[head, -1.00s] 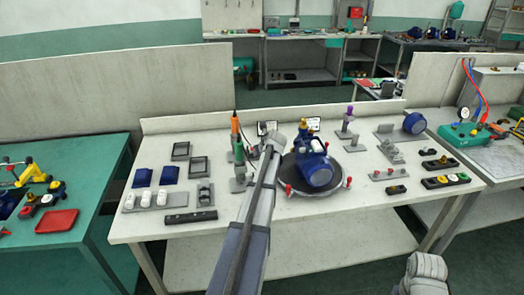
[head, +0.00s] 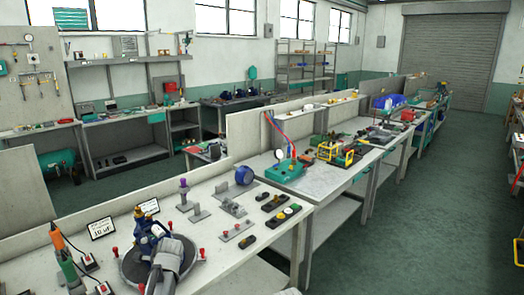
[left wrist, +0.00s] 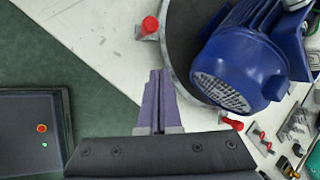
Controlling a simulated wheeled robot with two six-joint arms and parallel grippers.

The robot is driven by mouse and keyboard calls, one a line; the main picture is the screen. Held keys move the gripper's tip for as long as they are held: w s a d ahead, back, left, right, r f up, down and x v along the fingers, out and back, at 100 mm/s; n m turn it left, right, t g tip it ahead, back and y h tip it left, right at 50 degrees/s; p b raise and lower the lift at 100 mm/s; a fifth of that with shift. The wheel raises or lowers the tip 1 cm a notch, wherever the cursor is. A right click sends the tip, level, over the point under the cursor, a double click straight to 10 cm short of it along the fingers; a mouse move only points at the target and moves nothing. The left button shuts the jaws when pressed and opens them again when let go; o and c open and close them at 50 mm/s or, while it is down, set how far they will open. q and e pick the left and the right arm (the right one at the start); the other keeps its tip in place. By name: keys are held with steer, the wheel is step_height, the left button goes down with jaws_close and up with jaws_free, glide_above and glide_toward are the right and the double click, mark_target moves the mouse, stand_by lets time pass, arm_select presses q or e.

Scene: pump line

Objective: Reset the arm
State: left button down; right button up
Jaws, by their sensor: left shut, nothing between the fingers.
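My left gripper (left wrist: 158,78) is shut and empty in the left wrist view, its fingers together beside the round dark turntable. The blue pump motor (left wrist: 238,68) sits on that turntable (left wrist: 180,45), to the right of the fingers, with a visible gap between. In the head view my grey left arm rises from the bottom edge in front of the pump (head: 150,229) and hides part of it and of the turntable (head: 131,264). I cannot make out the fingers there. My right gripper is not in view.
Red-topped clamps (left wrist: 150,26) stand around the turntable. An orange-handled screwdriver (head: 57,238), a sign reading 10 µF (head: 102,228) and a blue cylinder (head: 244,175) are on the white bench. A teal unit (head: 285,171) stands on the bench beyond.

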arm_select(q)
steer(key=s+d+n+g+h, duration=0.1)
steer(key=s+d+n, duration=0.3)
steer(key=s+d, duration=0.3)
steer(key=s+d+f+n+g+h, duration=0.1)
steer(key=s+d+n, duration=0.3)
steer(key=d, duration=0.9)
steer(key=s+d+f+n+g+h, duration=0.1)
steer(key=s+d+n, duration=0.3)
steer(key=s+d, duration=0.6)
steer(key=shift+s+d+g+p, duration=0.3)
steer(key=shift+s+d+p, duration=0.05)
steer(key=shift+s, duration=0.25)
